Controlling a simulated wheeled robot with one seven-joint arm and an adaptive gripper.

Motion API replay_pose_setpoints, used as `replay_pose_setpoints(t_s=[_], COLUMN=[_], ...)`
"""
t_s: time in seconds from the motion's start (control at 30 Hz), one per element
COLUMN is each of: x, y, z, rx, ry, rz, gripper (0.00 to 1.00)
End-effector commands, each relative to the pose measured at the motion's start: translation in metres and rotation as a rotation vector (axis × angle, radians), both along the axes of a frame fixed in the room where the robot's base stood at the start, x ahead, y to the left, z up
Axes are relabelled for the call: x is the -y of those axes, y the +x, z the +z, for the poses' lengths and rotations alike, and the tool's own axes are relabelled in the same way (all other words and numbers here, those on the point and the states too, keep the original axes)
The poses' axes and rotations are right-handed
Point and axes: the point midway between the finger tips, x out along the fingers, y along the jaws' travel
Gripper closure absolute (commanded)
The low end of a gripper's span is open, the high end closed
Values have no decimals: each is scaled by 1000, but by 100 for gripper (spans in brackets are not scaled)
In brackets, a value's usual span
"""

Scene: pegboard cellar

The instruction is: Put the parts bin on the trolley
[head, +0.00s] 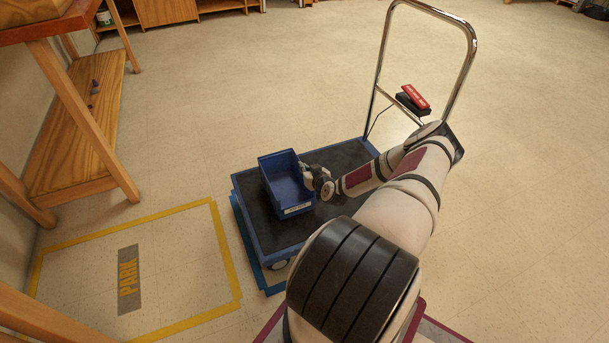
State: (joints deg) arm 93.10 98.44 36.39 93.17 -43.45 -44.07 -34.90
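The blue parts bin (283,185) appears upright over the black deck of the trolley (257,228). Its open front with a white label faces the lower part of the picture. I cannot tell whether its base rests fully on the deck. The trolley has a blue edge, a caster and a tall chrome handle (474,62) at its far right. My gripper (307,176) is at the bin's right wall, touching it or very close. Its fingers are small and partly hidden, so I cannot tell if they are closed on the wall.
Blue floor tape borders the trolley. A yellow taped square marked PARK (128,279) lies empty to the left. A wooden bench (88,120) stands at the left. The floor beyond is clear.

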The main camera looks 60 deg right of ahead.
Motion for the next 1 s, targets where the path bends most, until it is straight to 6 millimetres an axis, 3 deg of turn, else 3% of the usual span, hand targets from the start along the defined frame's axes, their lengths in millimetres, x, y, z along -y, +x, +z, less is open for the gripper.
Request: replay_pose_setpoints(t_s=[0.13, 0.57, 0.67, 1.0], x=[1, 0, 0, 0], y=[-1, 0, -1, -1], z=[-22, -26, -26, -25], rx=[3, 2, 1, 1], ry=[2, 0, 1, 1], rz=[-5, -2, -2, -2], gripper=[100, 100, 75, 75])
